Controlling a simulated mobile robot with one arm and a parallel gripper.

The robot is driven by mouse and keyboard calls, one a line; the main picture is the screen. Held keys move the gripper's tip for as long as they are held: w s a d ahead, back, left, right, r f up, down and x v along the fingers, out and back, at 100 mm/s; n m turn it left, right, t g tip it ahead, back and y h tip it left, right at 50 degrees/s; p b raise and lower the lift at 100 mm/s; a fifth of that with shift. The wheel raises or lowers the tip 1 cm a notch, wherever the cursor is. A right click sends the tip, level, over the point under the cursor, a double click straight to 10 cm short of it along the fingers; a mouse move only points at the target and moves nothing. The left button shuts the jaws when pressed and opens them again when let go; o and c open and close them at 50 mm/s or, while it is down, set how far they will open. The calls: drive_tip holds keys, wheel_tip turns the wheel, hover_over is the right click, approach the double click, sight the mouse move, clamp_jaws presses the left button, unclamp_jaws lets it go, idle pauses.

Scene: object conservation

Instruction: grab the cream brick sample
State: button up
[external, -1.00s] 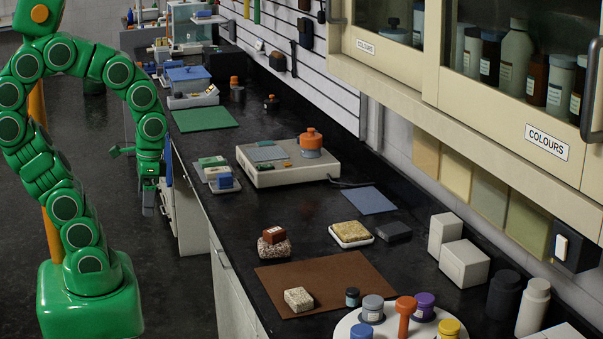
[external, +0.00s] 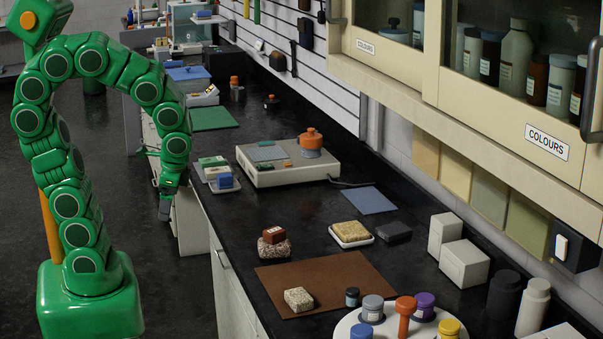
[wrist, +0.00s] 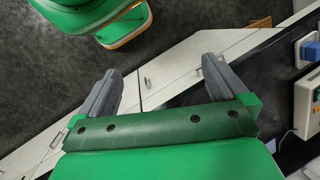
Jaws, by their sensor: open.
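The cream brick sample appears to be the small pale speckled block (external: 298,299) lying on the brown mat (external: 345,277), on the near part of the black counter. My gripper (external: 165,208) hangs pointing down near the counter's left edge, farther back than the block and well apart from it. In the wrist view, my gripper (wrist: 160,78) has its two grey fingers spread wide with nothing between them. The cream block is not visible in the wrist view.
A red-brown block on a speckled stone (external: 274,247) sits at the mat's back left corner. A tan block on a white dish (external: 350,233) lies behind the mat. A round white tray (external: 345,325) with several jars stands in front. Open counter (external: 225,215) lies behind the stone.

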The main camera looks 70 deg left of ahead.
drive_tip(key=w+d+f+m+t+y, duration=0.2)
drive_tip(key=w+m+y, duration=0.2)
drive_tip(key=w+m, duration=0.45)
drive_tip(key=m+t+y, duration=0.2)
drive_tip(key=m+t, duration=0.6)
drive_tip(key=m, duration=0.3)
hover_over(297, 296)
drive_tip(key=s+a, duration=0.5)
drive_tip(key=a, duration=0.5)
wheel_tip(297, 296, down, 6)
drive_tip(key=d+f+m+t+h, duration=0.1)
drive_tip(key=d+m, duration=0.1)
drive_tip(key=d, duration=0.2)
drive_tip(key=d+f+m+t+h, duration=0.1)
drive_tip(key=d+f+m, duration=0.1)
drive_tip(key=d+m, duration=0.1)
drive_tip(key=d+f+m+t+h, duration=0.1)
drive_tip(key=d+m, duration=0.1)
drive_tip(key=d, duration=0.3)
drive_tip(key=shift+s+d+f+t, duration=0.3)
drive_tip(key=shift+s+f+t, duration=0.05)
drive_tip(key=shift+t, duration=0.05)
drive_tip(key=shift+d+f+x, duration=0.1)
drive_tip(key=shift+f+x, duration=0.05)
drive_tip(key=shift+x, duration=1.8)
drive_tip(key=shift+d+f+x, duration=0.1)
drive_tip(key=shift+f+x, duration=0.1)
drive_tip(key=shift+x, duration=1.75)
drive_tip(key=c, duration=0.9)
drive_tip(key=shift+r, duration=0.1)
